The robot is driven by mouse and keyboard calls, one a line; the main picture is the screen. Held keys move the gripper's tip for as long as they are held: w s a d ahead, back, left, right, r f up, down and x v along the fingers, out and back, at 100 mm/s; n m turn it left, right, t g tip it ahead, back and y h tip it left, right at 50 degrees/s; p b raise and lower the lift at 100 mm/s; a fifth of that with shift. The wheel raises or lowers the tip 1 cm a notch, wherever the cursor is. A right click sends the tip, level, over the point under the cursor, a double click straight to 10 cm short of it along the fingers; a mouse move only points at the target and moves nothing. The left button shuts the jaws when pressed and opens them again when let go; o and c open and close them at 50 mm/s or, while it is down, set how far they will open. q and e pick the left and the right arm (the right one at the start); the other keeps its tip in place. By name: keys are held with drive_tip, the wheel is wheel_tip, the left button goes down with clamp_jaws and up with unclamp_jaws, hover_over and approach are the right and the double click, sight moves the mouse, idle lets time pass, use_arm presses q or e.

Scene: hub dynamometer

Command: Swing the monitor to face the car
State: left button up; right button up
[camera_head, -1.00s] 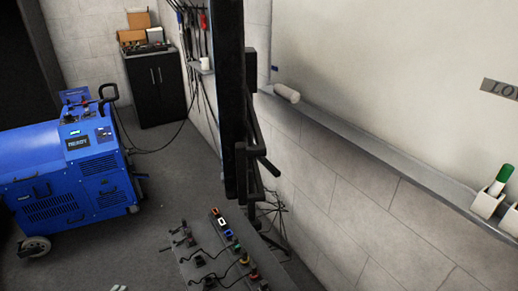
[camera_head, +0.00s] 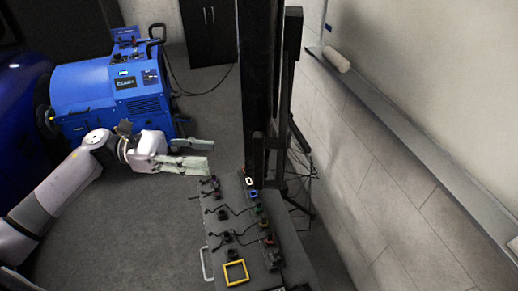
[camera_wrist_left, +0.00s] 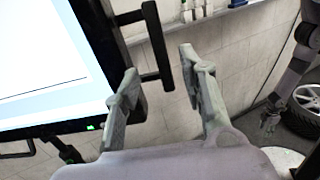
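The monitor (camera_head: 260,85) is a tall black slab seen nearly edge-on in the head view. In the left wrist view its lit white-blue screen (camera_wrist_left: 45,60) fills the left side, with a black bar handle (camera_wrist_left: 155,45) on its edge. My left gripper (camera_head: 213,158) is open and empty, a little left of the monitor. In the wrist view the handle shows between the fingertips (camera_wrist_left: 158,62), ahead of them; I see no contact. A glossy dark-blue body at the left edge looks like the car (camera_head: 15,110). My right gripper (camera_wrist_left: 268,118) is small at the wrist view's right.
The blue dynamometer unit (camera_head: 110,90) stands behind my left arm. A grey panel (camera_head: 225,268) with cables and connectors lies below the monitor. A wall ledge (camera_head: 400,125) runs along the right. A black cabinet (camera_head: 208,35) stands at the back. The floor left of the panel is clear.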

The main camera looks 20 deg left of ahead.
sight(259, 158)
use_arm(q)
drive_tip(key=p+x, duration=0.5)
drive_tip(key=x, duration=0.6)
drive_tip(key=shift+w+d+r, duration=0.15)
drive_tip(key=shift+d, duration=0.1)
drive_tip(key=shift+w+d, duration=0.1)
drive_tip(key=shift+d, duration=0.35)
clamp_jaws()
